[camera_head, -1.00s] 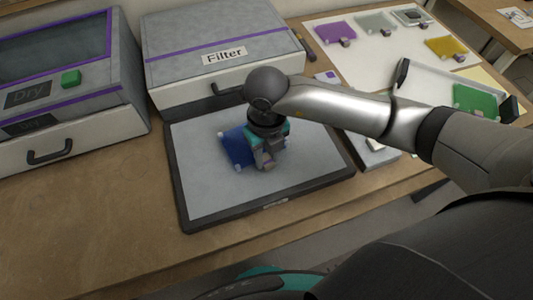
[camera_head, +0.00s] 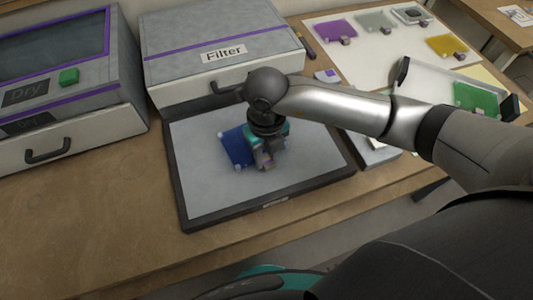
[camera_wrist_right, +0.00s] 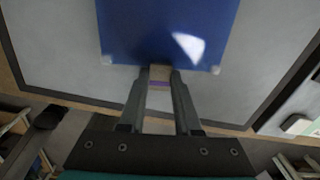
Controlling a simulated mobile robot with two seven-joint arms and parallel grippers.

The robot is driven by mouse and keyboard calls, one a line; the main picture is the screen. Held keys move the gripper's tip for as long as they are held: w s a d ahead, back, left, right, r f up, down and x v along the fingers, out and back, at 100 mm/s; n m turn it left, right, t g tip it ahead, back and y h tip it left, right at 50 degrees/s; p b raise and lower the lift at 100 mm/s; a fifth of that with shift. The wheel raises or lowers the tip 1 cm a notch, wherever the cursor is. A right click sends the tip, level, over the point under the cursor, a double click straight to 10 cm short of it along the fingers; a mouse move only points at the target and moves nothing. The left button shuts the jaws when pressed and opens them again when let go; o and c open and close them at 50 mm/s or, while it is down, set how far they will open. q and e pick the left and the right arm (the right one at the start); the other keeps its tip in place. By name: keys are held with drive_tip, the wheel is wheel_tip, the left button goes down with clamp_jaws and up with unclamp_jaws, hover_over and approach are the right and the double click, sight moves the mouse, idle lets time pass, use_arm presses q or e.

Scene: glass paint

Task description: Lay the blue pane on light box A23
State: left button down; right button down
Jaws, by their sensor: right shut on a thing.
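The blue pane (camera_head: 236,147) is over the pale surface of the light box (camera_head: 205,190), near its middle; I cannot tell if it touches. Its label is too small to read. My right gripper (camera_head: 264,160) is above the light box, at the pane's right side, and hides part of it. In the right wrist view the pane (camera_wrist_right: 165,30) lies ahead of the fingers, and my right gripper (camera_wrist_right: 160,75) is shut on a small tan and purple tab (camera_wrist_right: 159,77) at the pane's edge. My left gripper is not in view.
The box marked Filter (camera_head: 215,45) stands just behind the light box, and the Dry box (camera_head: 60,75) is at the left. A white board with purple (camera_head: 335,30) and yellow (camera_head: 446,46) panes lies at the back right. A green pane (camera_head: 476,98) sits in a tray beyond my arm.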

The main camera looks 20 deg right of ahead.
drive_tip(key=shift+f, duration=0.2)
idle(0.5)
drive_tip(key=c, duration=0.5)
unclamp_jaws()
drive_tip(key=shift+r, duration=0.1)
wheel_tip(320, 180, up, 24)
drive_tip(key=p, duration=0.7)
drive_tip(key=shift+p, duration=0.4)
drive_tip(key=shift+s, duration=0.15)
